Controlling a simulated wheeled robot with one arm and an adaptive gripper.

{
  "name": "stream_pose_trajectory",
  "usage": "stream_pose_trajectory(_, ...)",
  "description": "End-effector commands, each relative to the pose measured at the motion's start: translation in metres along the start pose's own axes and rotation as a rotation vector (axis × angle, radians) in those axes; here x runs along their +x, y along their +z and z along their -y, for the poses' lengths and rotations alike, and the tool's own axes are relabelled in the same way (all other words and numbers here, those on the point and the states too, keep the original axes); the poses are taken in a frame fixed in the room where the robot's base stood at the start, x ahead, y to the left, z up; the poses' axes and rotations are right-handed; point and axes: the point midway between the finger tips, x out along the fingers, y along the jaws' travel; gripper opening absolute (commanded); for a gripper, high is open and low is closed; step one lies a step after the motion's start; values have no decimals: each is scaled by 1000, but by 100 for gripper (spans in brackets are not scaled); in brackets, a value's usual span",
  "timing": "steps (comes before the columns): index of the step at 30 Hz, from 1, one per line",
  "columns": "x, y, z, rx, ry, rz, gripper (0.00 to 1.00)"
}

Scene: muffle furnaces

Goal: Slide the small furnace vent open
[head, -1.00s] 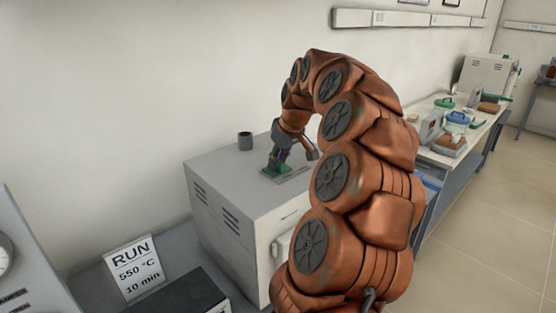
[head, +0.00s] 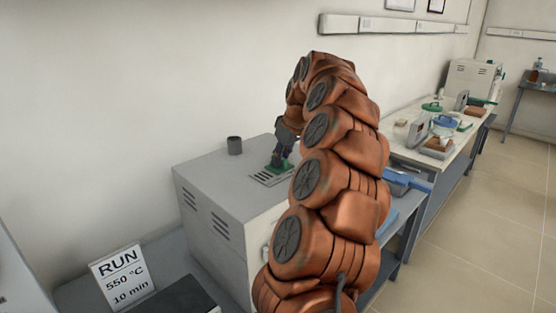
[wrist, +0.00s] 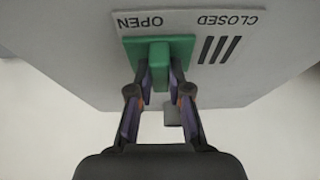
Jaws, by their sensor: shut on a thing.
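The small furnace (head: 240,200) is a grey box with the vent on its top. The vent's green slider (wrist: 130,48) has a raised tab (wrist: 159,66) and sits under the OPEN label (wrist: 140,21) in the wrist view. Dark slots (wrist: 220,49) lie uncovered beside it, under the CLOSED label (wrist: 228,20). My gripper (wrist: 160,80) is shut on the tab, one finger on each side. In the head view my gripper (head: 281,158) comes down on the green slider (head: 278,168), and the slots (head: 266,179) show to its left. My arm hides the furnace's right side.
A RUN 550 °C sign (head: 122,277) stands at front left. A bench (head: 405,155) with lab items and a blue-handled tool (head: 408,180) lie to the right.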

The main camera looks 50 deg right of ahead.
Motion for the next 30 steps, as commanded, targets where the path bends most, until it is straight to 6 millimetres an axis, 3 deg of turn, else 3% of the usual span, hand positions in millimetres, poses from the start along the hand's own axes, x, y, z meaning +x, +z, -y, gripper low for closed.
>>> stream_pose_trajectory(7,-2,0,-4,3,11,-6,0)
stream_pose_trajectory(8,-3,-1,-4,3,11,-6,20)
stream_pose_trajectory(15,-2,0,-3,2,9,-5,44)
stream_pose_trajectory(25,-3,-1,-2,1,6,-3,44)
stream_pose_trajectory(30,-20,-1,-2,2,9,-5,44)
